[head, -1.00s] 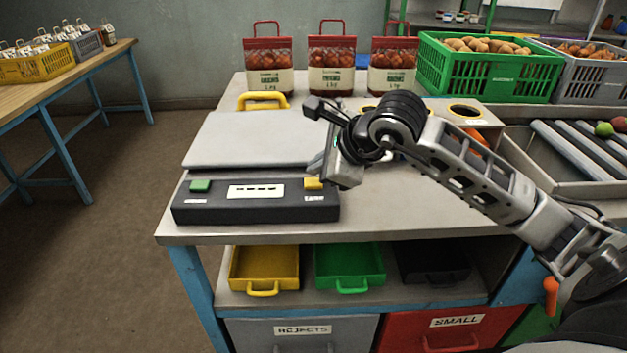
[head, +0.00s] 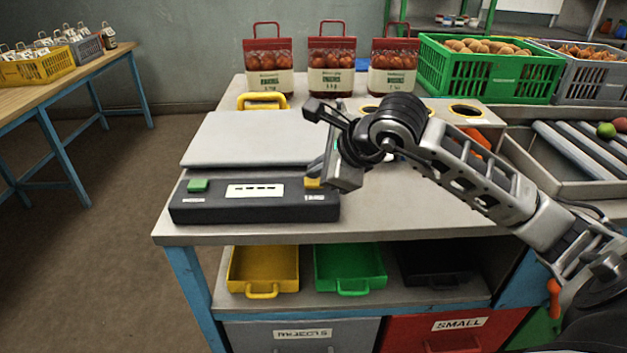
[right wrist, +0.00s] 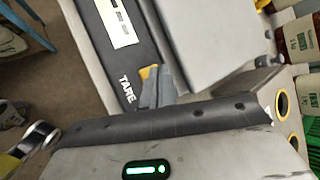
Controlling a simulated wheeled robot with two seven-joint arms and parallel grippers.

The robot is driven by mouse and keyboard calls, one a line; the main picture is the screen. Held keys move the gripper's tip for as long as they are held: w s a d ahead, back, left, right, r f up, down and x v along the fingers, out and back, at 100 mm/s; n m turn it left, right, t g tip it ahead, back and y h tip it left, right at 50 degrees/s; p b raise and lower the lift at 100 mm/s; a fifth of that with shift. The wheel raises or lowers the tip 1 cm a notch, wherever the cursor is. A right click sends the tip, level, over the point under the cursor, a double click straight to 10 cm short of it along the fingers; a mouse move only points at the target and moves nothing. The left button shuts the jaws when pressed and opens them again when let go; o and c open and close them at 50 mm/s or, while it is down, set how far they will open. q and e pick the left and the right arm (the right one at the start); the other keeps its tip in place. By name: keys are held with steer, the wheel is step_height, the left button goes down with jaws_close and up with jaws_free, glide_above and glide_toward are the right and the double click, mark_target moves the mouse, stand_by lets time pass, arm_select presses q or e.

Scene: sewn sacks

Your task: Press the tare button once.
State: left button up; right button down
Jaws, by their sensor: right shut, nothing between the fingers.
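The scale has a flat grey plate (head: 255,138) and a black front panel (head: 250,208) with a white display strip. A yellow tare button (head: 312,183) sits at the panel's right end, above white lettering. The right wrist view shows the tare button (right wrist: 147,73) beside the word TARE, partly covered by my fingers. My right gripper (head: 320,174) is shut and empty, its tips pointing down at the button. In the right wrist view its grey fingertips (right wrist: 158,86) overlap the button; I cannot tell whether they touch it. My left gripper is out of view.
A green button (head: 198,186) is at the panel's left end. Red-topped sacks (head: 331,70) stand behind the scale, with a yellow handle (head: 262,100) near its back edge. A green crate (head: 487,80) stands at the back right. The bench right of the panel is clear.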

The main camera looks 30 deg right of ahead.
steer(key=shift+f+b, duration=0.4)
steer(key=shift+b, duration=0.05)
stand_by(0.3)
steer(key=shift+r, duration=0.15)
steer(key=shift+r+p, duration=0.45)
steer(key=shift+r, duration=0.3)
steer(key=shift+r, duration=0.1)
steer(key=shift+r+p, duration=1.6)
steer(key=shift+r, duration=0.85)
steer(key=shift+f, duration=0.1)
